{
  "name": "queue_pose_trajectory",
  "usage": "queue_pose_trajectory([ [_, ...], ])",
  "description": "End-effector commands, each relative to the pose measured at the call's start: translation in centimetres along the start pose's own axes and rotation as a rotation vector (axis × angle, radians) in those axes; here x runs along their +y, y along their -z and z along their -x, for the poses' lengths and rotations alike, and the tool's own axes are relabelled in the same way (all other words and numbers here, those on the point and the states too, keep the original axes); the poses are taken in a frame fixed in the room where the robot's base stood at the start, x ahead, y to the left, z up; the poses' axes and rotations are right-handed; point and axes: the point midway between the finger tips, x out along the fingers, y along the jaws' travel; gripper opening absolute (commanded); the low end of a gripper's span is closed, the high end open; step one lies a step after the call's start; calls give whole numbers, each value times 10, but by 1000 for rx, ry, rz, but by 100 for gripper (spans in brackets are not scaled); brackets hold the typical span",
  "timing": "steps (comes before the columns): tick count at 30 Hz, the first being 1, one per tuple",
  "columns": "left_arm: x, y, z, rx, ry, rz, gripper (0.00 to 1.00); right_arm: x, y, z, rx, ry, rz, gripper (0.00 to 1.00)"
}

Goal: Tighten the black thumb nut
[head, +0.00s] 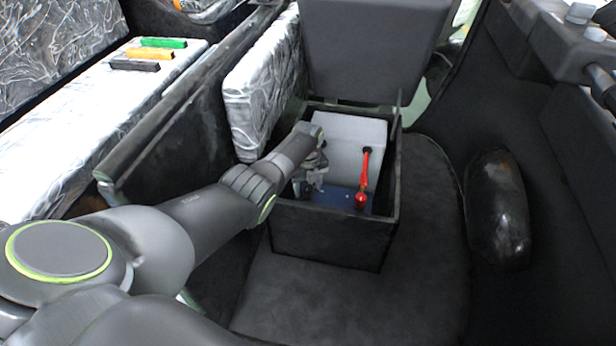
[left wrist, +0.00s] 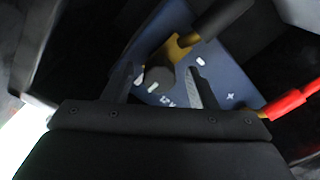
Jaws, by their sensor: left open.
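The black thumb nut (left wrist: 158,78) shows in the left wrist view as a short dark cylinder beside a gold cable lug (left wrist: 178,48) on the blue battery (left wrist: 225,75). My left gripper (left wrist: 160,74) is open, with one finger on each side of the nut. I cannot tell whether the fingers touch it. In the head view the left gripper (head: 311,184) reaches into the open black box (head: 325,236), and the nut is hidden there. The battery (head: 343,199) shows low inside the box. My right gripper is not in view.
A red cable (head: 364,170) with a red knob (head: 360,199) stands at the box's right side. The black cable (left wrist: 222,17) runs from the gold lug. The raised lid (head: 375,50) is behind the box. Green, orange and black bars lie on the left seat.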

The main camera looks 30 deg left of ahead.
Motion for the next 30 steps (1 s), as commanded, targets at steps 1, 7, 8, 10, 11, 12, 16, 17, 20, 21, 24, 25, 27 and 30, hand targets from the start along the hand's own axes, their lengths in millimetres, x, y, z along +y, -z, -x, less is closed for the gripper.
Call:
queue_pose_trajectory([
  [1, 0, 0, 2, 0, 0, 0, 52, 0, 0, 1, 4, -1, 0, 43],
  [7, 0, 0, 16, -1, 1, 1, 52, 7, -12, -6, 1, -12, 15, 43],
  [8, 0, 0, 19, -1, 1, 1, 52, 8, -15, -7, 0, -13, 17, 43],
  [10, 0, 0, 25, -1, 0, 1, 52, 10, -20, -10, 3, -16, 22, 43],
  [11, 0, 0, 28, -1, 1, 0, 52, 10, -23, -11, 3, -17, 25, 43],
  [12, 0, 0, 32, -1, 1, 0, 52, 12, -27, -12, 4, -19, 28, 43],
  [16, 0, -1, 65, -3, 3, -1, 52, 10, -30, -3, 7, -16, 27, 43],
  [17, 0, -1, 71, -3, 3, -1, 52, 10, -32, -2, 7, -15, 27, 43],
  [20, 0, -1, 94, -3, 3, 0, 52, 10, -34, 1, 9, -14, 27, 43],
  [21, 0, -1, 104, -3, 3, 0, 52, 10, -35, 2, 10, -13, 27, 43],
  [24, 0, -1, 126, -3, 2, -1, 52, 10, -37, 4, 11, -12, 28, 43],
  [25, -1, -1, 133, -4, 3, -1, 52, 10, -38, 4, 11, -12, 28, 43],
  [27, -1, -1, 146, -3, 3, -1, 52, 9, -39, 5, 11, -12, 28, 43],
  [30, -1, -1, 160, -2, 3, -1, 52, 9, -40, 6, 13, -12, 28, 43],
])
